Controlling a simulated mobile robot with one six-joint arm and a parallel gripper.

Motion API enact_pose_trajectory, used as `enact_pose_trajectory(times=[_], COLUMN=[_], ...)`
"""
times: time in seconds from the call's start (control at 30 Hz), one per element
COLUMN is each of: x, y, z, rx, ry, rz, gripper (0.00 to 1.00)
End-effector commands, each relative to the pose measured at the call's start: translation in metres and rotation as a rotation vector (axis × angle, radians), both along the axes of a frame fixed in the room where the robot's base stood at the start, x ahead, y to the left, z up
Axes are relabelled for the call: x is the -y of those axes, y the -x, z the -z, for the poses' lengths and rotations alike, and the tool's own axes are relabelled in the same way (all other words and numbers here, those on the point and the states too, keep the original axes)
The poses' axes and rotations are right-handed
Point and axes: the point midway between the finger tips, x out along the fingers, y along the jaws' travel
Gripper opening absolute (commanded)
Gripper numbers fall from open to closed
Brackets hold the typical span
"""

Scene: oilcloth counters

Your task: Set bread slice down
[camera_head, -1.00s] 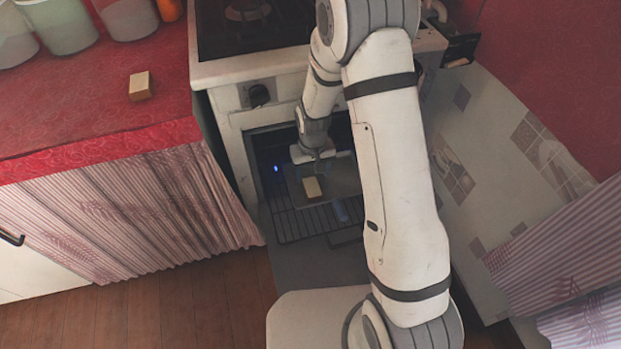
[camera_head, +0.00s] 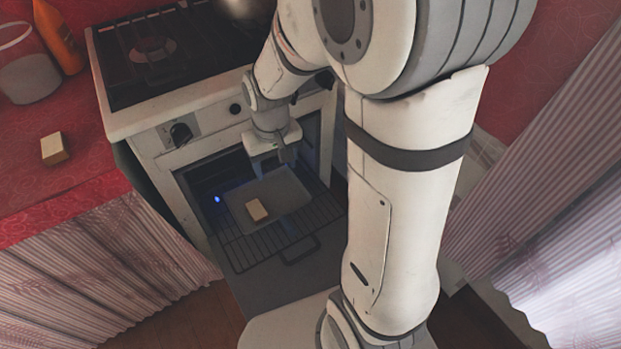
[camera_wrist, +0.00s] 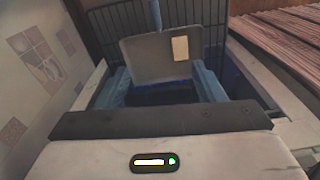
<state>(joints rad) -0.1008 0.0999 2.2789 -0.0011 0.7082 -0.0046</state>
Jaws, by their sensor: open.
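A pale tan bread slice (camera_head: 256,209) lies on a grey tray (camera_head: 284,190) on the oven rack. In the wrist view the slice (camera_wrist: 180,48) is near the upper right of the tray (camera_wrist: 140,66). A similar tan block (camera_head: 54,148) sits on the red counter at the left; I cannot tell if it is bread. My gripper (camera_head: 284,158) is inside the oven opening at the tray's far end. Its bluish fingers (camera_wrist: 162,86) are spread apart with the tray's edge between them, and the slice is outside them. I cannot tell whether they touch the tray.
The wire oven rack (camera_head: 240,250) sticks out of the oven (camera_head: 195,175), with a stove top (camera_head: 150,55) above. An orange bottle (camera_head: 58,38) and a clear container (camera_head: 28,72) stand on the red counter (camera_head: 85,190). Striped curtains (camera_head: 130,245) hang below it.

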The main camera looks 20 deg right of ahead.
Motion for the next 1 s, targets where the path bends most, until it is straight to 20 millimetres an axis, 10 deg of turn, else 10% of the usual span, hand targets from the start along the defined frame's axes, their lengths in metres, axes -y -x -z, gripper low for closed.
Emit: enact_pose_trajectory(times=[0.5,1.0], x=[0.041,0.037], y=[0.113,0.126], z=[-0.069,-0.072], rx=[0.054,0.057], ry=[0.000,0.000], rz=[0.093,0.101], gripper=[0.63,0.63])
